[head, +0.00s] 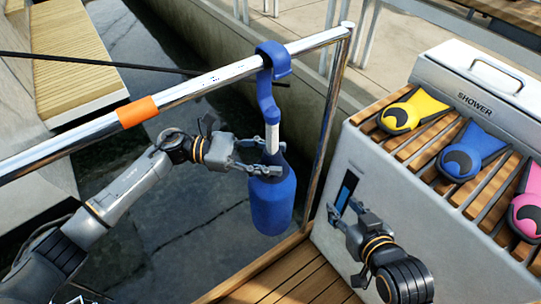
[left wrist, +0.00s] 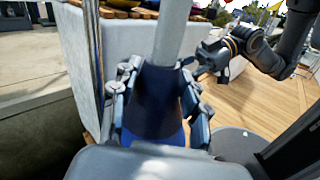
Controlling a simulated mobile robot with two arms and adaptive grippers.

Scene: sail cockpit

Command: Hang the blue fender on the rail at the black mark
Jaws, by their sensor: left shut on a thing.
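The blue fender (head: 272,205) hangs upright below the steel rail (head: 200,84), near the rail's right end. Its blue hook (head: 271,50) loops over the rail; I cannot tell whether its weight rests there. A pale stem joins hook and body. My left gripper (head: 262,157) is shut on the fender's neck, below the rail. In the left wrist view, the fingers of the left gripper (left wrist: 157,95) flank the fender's dark blue neck (left wrist: 152,110). I cannot make out a black mark on the rail. My right gripper (head: 346,208) is open and empty in front of the white locker.
An orange band (head: 138,111) circles the rail left of the fender. An upright post (head: 328,120) stands right of it. The white locker (head: 365,165) carries yellow, blue and pink fins on slats. A dark rope (head: 110,65) crosses behind. Dark water lies below the rail.

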